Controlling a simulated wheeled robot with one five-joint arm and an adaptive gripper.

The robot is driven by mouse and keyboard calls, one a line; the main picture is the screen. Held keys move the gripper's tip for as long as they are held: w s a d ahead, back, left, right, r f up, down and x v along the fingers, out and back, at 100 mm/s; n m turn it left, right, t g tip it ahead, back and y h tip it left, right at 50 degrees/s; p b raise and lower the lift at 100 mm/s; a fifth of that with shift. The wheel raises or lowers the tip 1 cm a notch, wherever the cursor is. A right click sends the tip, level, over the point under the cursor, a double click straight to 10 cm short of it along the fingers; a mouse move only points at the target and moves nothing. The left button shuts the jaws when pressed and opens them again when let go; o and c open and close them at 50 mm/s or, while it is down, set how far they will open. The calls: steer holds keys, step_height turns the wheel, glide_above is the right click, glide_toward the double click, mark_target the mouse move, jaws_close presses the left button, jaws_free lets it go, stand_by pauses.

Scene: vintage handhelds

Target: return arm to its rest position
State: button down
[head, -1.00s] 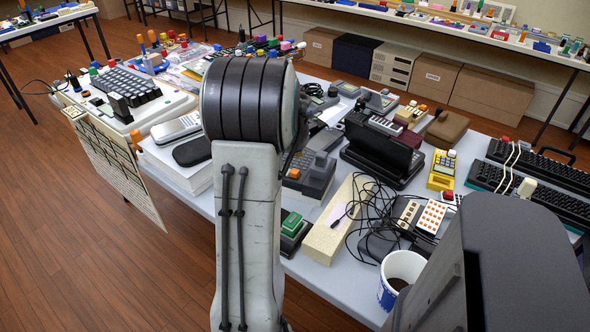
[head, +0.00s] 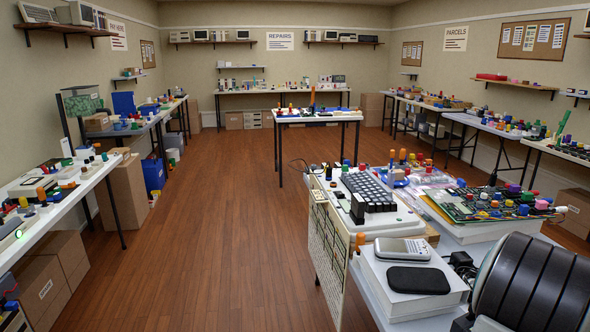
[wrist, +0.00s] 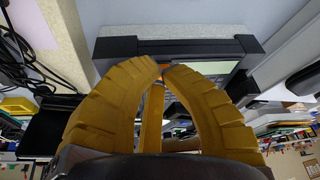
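My gripper (wrist: 162,66) shows in the wrist view with two ribbed yellow fingers. Their tips come together, and nothing is seen held between them. A dark-framed device (wrist: 120,46) is just beyond the fingertips; I cannot tell if they touch it. In the head view, part of my arm, a dark ribbed joint (head: 530,285), fills the lower right corner. The gripper itself is outside the head view.
In the head view, a keyboard (head: 370,190), a grey handheld (head: 402,249) and a black case (head: 418,280) lie near my arm. Open wooden floor (head: 220,240) is left of this table. In the wrist view, a cream block (wrist: 68,25) and black cables (wrist: 18,45) are close by.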

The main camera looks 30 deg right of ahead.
steer(key=a+f+y, duration=0.1)
steer(key=a, duration=0.1)
steer(key=s+a+f+y, duration=0.1)
steer(key=a, duration=0.2)
steer(key=a+y, duration=0.1)
steer(key=a, duration=0.1)
steer(key=shift+s+a+f+g, duration=0.3)
steer(key=shift+f+g, duration=0.1)
steer(key=shift+n+y, duration=0.4)
steer(key=shift+y, duration=0.4)
steer(key=a, duration=0.2)
steer(key=a+r, duration=0.1)
steer(key=a, duration=0.4)
steer(key=shift+r, duration=0.25)
steer(key=w+a+r+n+t+p, duration=0.1)
steer(key=w+a+r+n+p, duration=0.2)
steer(key=a, duration=0.6)
steer(key=w+a+r+n+t+p, duration=0.1)
steer(key=w+a+r+n+p, duration=0.1)
steer(key=a+r+n, duration=0.5)
steer(key=w+a+r+n+t+p, duration=0.1)
steer(key=w+a+r+n+p, duration=0.2)
steer(key=a+r, duration=0.5)
steer(key=shift+w+a+r+n+p, duration=0.25)
steer(key=shift+w+a+n, duration=0.65)
steer(key=shift+a, duration=1.65)
steer(key=shift+f, duration=0.1)
